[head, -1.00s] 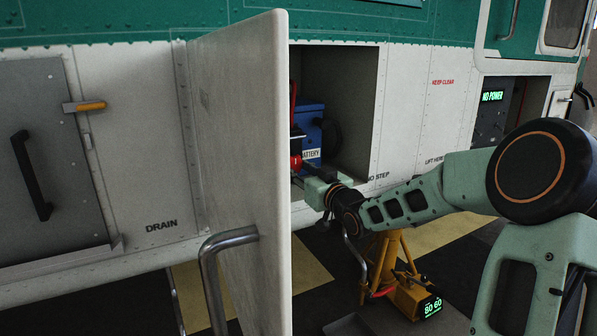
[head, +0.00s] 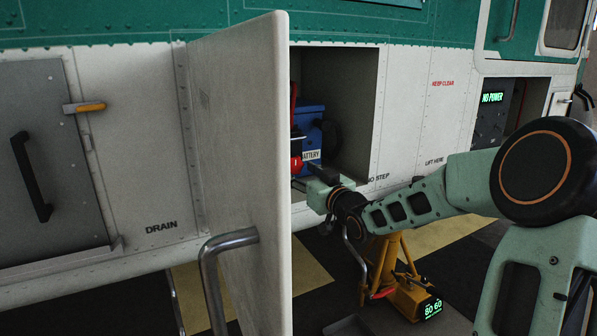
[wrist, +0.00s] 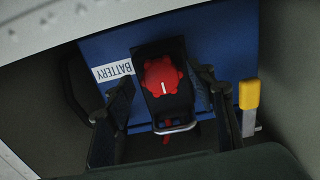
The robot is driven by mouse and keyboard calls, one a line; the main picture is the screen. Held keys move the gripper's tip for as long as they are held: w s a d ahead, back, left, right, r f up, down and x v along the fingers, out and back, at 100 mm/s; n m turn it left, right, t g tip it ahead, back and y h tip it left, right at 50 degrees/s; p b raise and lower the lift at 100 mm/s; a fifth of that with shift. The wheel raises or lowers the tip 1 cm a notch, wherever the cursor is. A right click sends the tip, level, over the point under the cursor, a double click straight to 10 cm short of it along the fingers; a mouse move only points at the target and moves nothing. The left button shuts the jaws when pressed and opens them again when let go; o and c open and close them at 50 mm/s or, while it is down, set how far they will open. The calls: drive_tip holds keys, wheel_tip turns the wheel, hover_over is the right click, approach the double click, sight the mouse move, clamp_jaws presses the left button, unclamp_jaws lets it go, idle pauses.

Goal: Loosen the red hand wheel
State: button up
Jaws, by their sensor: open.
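The red hand wheel (wrist: 163,82) sits on a black connector (wrist: 150,55) on the front of the blue battery in the wrist view. It is lobed with a white mark. In the head view the red wheel (head: 296,162) shows small beside the BATTERY label. My gripper (wrist: 168,147) is open, with one dark finger on each side of the connector in the picture. I cannot tell whether the fingers touch anything. In the head view my gripper (head: 312,180) is at the bay opening, its tips partly hidden by the open door.
The blue battery (head: 312,119) stands inside the open bay. The open door panel (head: 240,170) juts out left of my arm. A yellow handle (wrist: 249,97) is right of my gripper in the wrist view. A yellow jack (head: 405,290) stands below. A NO POWER panel (head: 490,115) is at the right.

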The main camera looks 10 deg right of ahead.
drive_tip(key=v, duration=1.1)
drive_tip(key=shift+r, duration=0.1)
